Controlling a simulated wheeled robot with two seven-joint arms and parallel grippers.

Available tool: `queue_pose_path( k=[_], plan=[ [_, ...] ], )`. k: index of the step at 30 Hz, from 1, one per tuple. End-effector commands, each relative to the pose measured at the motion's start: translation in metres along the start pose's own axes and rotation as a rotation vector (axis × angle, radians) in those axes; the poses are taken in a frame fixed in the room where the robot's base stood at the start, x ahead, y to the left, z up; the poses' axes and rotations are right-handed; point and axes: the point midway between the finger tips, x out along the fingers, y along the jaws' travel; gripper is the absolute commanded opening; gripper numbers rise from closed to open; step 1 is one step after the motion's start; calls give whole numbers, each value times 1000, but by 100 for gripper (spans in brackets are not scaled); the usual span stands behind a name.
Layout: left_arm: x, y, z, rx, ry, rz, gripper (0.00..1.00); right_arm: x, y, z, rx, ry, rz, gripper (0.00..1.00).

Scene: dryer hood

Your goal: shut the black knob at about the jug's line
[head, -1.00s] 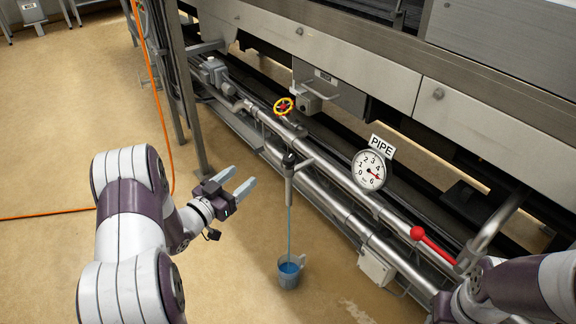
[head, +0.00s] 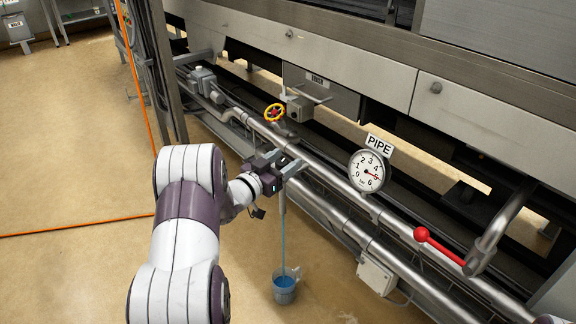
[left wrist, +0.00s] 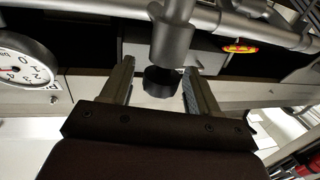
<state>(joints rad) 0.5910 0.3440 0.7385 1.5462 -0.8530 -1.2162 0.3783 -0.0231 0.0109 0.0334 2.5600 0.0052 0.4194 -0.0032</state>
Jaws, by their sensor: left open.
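The black knob (left wrist: 159,80) shows between my left gripper's (left wrist: 157,83) two fingers in the left wrist view, on a grey metal valve body. The fingers are apart, one on each side of it, and I see gaps beside the knob. In the head view my left gripper (head: 288,167) is at the small tap on the pipe and hides most of the knob. Below it a thin blue stream (head: 283,235) runs down into the clear jug (head: 285,291) on the floor, which holds blue liquid. My right gripper is out of view.
A round gauge (head: 367,171) under a PIPE sign and a red lever (head: 440,245) are to the right. An orange hose (head: 80,226) crosses the open floor at left.

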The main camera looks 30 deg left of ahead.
Motion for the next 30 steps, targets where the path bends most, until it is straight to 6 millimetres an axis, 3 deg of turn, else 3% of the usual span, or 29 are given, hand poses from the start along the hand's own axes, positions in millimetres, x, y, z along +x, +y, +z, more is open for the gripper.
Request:
queue_pose_path(
  k=[4, 12, 17, 23, 27, 30],
  plan=[
    [14, 0, 1, 0, 0, 1, 60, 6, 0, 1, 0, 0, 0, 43],
    [16, 0, -1, 0, 0, 0, 60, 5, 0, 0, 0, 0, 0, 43],
    [15, 0, 0, 0, 0, 0, 9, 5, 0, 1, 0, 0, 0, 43],
    [16, 0, -6, 0, 1, 46, 9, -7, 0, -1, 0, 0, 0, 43],
    [15, 3, -9, 0, 0, 230, 9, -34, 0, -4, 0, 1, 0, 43],
    [15, 5, -6, 0, 1, 357, 9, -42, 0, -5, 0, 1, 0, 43]
  ],
)
